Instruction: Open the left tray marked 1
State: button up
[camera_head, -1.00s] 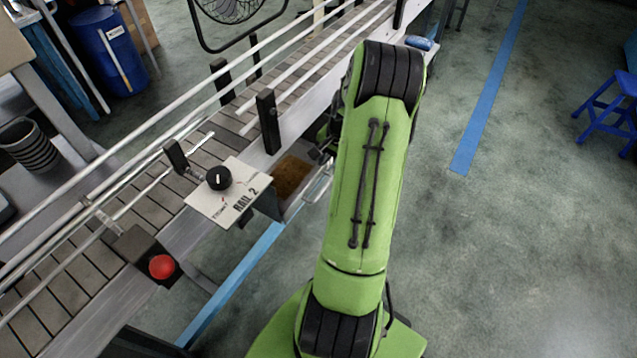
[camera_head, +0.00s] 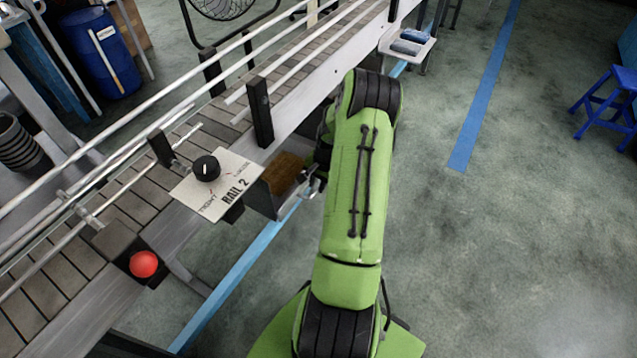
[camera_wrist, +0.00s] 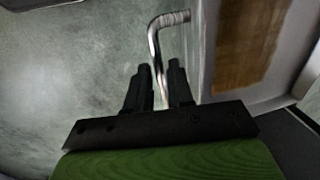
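A tray (camera_head: 266,199) with a brown, rough-looking filling stands out from under the conveyor's near side, behind the RAIL 2 plate. It is at least partly open. Its bent metal handle (camera_head: 311,187) points toward my arm. In the wrist view the handle (camera_wrist: 170,20) runs down between the two black fingers of my gripper (camera_wrist: 159,72), which are close together on either side of it. The tray's brown inside (camera_wrist: 247,40) shows to the right there. No number 1 is readable on the tray. In the head view my arm hides most of the gripper.
The conveyor (camera_head: 140,200) runs diagonally along the left, with the RAIL 2 plate (camera_head: 217,186) and a red button (camera_head: 143,264). A white tray (camera_head: 425,48) with blue-grey items juts out farther along. A blue stool (camera_head: 603,100) stands far right.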

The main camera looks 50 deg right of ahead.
grip_shut()
jog(key=s+d, duration=0.2)
jog(key=s, duration=2.2)
jog(key=shift+s+d, duration=0.1)
jog(key=shift+o, duration=1.9)
grip_release()
notch_tip(320, 180, up, 16)
jog(key=s+p, duration=0.3)
jog(key=p, duration=0.2)
jog(key=shift+d+f, duration=0.2)
jog(key=shift+f, duration=0.05)
